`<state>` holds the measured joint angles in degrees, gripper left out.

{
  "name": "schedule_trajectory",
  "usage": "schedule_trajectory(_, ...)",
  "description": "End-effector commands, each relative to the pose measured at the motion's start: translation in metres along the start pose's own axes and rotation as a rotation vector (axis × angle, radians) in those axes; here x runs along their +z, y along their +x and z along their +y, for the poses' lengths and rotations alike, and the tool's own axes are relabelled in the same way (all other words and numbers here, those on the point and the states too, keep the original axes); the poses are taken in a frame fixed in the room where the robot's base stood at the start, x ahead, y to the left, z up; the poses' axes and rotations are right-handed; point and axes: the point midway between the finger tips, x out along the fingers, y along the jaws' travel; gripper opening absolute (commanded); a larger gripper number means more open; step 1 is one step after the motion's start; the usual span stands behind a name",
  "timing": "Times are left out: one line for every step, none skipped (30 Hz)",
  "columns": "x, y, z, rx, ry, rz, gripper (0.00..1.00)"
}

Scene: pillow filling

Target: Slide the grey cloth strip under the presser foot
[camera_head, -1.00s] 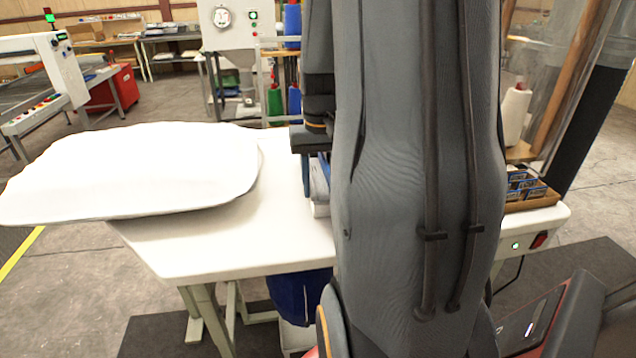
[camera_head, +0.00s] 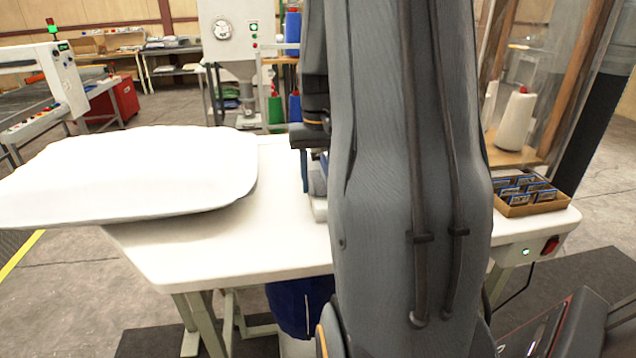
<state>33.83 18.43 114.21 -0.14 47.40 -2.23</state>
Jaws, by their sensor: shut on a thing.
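My gripper (camera_head: 306,168) shows only in part, at the left edge of my arm, pointing down over the white sewing table (camera_head: 225,258). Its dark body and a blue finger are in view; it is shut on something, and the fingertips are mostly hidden. The grey cloth strip cannot be made out, as my arm covers that area. The presser foot is hidden behind my arm too. A small pale and blue part (camera_head: 319,190) shows just right of the blue finger, and I cannot tell what it belongs to.
A large white pillow (camera_head: 130,175) lies on the left of the table and overhangs its edge. A cardboard box of small packets (camera_head: 530,198) and a white thread cone (camera_head: 515,125) are at the right. The tabletop between pillow and gripper is clear.

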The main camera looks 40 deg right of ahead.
Motion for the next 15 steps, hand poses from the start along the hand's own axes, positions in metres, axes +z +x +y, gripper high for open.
schedule_trajectory(0.0001, 0.0010, 0.0001, 0.000, 0.000, 0.000, 0.19)
schedule_trajectory(0.0000, 0.0017, 0.0001, 0.000, 0.000, 0.001, 0.19)
schedule_trajectory(-0.0001, 0.0024, 0.0001, 0.000, 0.000, 0.001, 0.19)
schedule_trajectory(-0.0001, 0.0029, 0.0000, 0.000, 0.000, 0.001, 0.19)
schedule_trajectory(-0.0002, 0.0032, 0.0001, 0.000, 0.000, 0.002, 0.19)
schedule_trajectory(-0.0002, 0.0035, 0.0000, 0.000, 0.000, 0.002, 0.19)
schedule_trajectory(-0.0002, 0.0036, 0.0000, 0.000, 0.000, 0.002, 0.19)
schedule_trajectory(-0.0002, 0.0037, 0.0000, 0.000, 0.000, 0.002, 0.19)
schedule_trajectory(-0.0002, 0.0037, 0.0000, 0.000, 0.000, 0.002, 0.19)
schedule_trajectory(-0.0002, 0.0037, 0.0000, 0.000, 0.000, 0.002, 0.19)
schedule_trajectory(-0.0002, 0.0037, 0.0000, 0.000, 0.000, 0.002, 0.19)
schedule_trajectory(-0.0002, 0.0037, 0.0000, 0.000, 0.000, 0.002, 0.19)
schedule_trajectory(-0.0002, 0.0037, 0.0000, 0.000, 0.000, 0.002, 0.43)
schedule_trajectory(-0.0002, 0.0037, 0.0000, 0.000, 0.000, 0.002, 0.48)
schedule_trajectory(-0.0001, 0.0037, 0.0001, 0.000, 0.000, 0.002, 0.55)
